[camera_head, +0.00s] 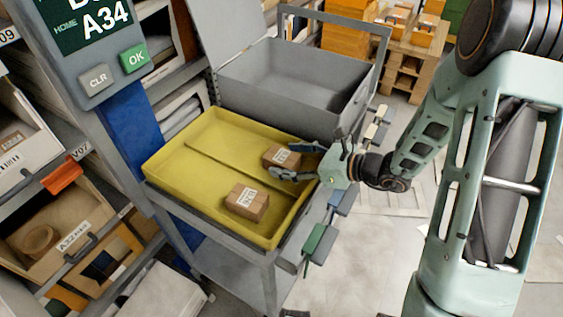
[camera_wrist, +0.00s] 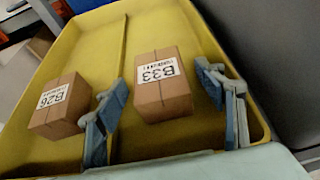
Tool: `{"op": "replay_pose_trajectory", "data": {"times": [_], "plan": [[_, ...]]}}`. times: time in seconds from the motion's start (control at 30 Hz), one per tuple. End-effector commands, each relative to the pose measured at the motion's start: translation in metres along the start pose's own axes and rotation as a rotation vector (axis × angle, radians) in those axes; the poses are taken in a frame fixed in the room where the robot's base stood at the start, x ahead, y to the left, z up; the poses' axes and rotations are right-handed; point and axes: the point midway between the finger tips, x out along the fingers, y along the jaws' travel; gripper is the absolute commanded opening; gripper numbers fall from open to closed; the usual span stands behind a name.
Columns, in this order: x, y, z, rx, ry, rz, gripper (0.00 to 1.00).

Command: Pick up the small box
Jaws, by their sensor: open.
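Two small brown boxes with white labels lie in the yellow tray. The box labelled B33 (camera_wrist: 161,85) is the farther one in the head view (camera_head: 282,157). The box labelled B26 (camera_wrist: 61,106) is nearer the tray's front in the head view (camera_head: 246,201). My gripper (camera_head: 296,161) is open over the tray (camera_head: 190,150). In the wrist view its fingers (camera_wrist: 164,100) stand on either side of the B33 box, with a gap visible at each side. The B26 box lies outside the fingers, to the left. Whether the fingers reach down beside the B33 box I cannot tell.
A grey open bin (camera_head: 290,80) stands behind the tray on the same cart. A terminal panel (camera_head: 95,45) reading A34 and shelves with cartons are at the left. A wooden pallet stack (camera_head: 405,65) stands at the back right. Floor (camera_head: 375,255) is clear right of the cart.

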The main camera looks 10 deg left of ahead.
Motion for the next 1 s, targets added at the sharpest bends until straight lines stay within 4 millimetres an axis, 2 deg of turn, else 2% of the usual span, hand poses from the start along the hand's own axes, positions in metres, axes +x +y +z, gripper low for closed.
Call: {"op": "replay_pose_trajectory", "data": {"times": [0.23,0.7,1.0], "plan": [[0.0019,-0.0003,0.0003,0.000,0.000,-0.001,0.64],[0.0017,-0.0002,0.0006,0.000,-0.001,-0.001,0.14],[0.0001,-0.0002,0.0044,-0.001,-0.001,-0.001,0.13]]}}
